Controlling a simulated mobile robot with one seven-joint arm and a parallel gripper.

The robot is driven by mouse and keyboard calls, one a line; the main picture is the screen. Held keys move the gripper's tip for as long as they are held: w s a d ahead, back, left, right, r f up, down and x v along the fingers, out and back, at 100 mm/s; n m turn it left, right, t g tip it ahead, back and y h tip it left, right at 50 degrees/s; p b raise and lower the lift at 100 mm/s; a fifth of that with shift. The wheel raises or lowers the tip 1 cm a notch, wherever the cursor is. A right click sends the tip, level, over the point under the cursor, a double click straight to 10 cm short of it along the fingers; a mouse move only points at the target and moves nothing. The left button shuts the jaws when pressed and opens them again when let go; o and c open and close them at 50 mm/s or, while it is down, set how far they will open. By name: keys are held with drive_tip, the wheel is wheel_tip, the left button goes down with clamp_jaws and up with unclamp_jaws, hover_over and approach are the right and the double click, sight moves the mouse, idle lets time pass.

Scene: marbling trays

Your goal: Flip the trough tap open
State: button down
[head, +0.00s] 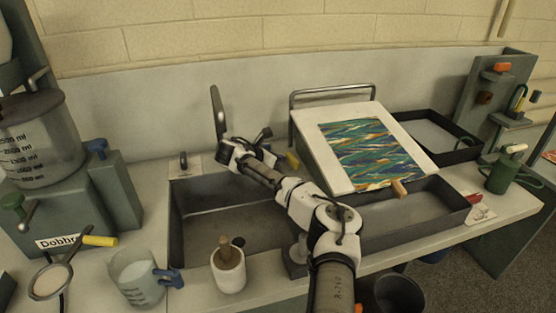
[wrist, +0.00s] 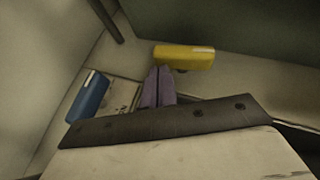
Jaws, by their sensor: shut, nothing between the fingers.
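The long dark-grey trough (head: 215,232) is set into the bench. A tall grey upright (head: 217,112), which looks like the tap's spout, rises behind its left half. My gripper is shut and empty, over the trough's back edge. I cannot tell which bar is the tap's lever, or whether the fingers touch the yellow one.
A sloped board with a marbled sheet (head: 365,150) stands right of my arm. A mortar with a pestle (head: 229,270) and a measuring jug (head: 135,277) stand at the front left. A small dark lever (head: 183,160) is on a plate behind the trough's left end.

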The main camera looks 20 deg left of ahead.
drive_tip(key=shift+w+p, duration=0.35)
drive_tip(key=shift+w, duration=0.05)
idle(0.5)
drive_tip(key=p+v, duration=0.4)
drive_tip(key=v, duration=0.8)
drive_tip(key=shift+p, duration=0.4)
drive_tip(key=shift+s, duration=0.1)
